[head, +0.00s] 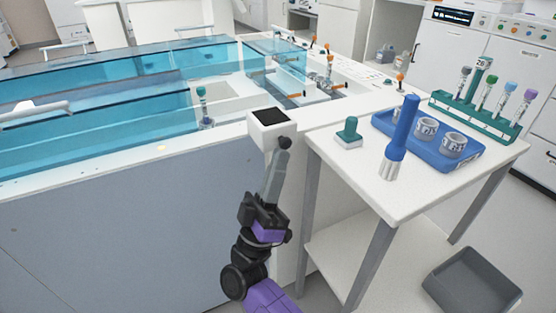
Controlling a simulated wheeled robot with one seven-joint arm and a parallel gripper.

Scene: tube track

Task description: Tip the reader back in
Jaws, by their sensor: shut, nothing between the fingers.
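The reader, a white box with a dark square top (270,117), stands at the right end of the bench's front edge. It appears to jut out over the front panel and is tilted towards me. My gripper (284,144) is shut and empty. It reaches up from below, and its dark tip overlaps the reader's lower right front in the head view. I cannot tell whether it touches. My gripper hides part of the reader's lower front.
The bench (120,240) has blue clear covers (90,120) over its track. A white side table (405,205) on the right holds a blue tray (465,160), a teal tube rack (470,112), a blue-handled tool (402,135) and a green-knobbed block (349,133). A grey bin (470,290) sits below.

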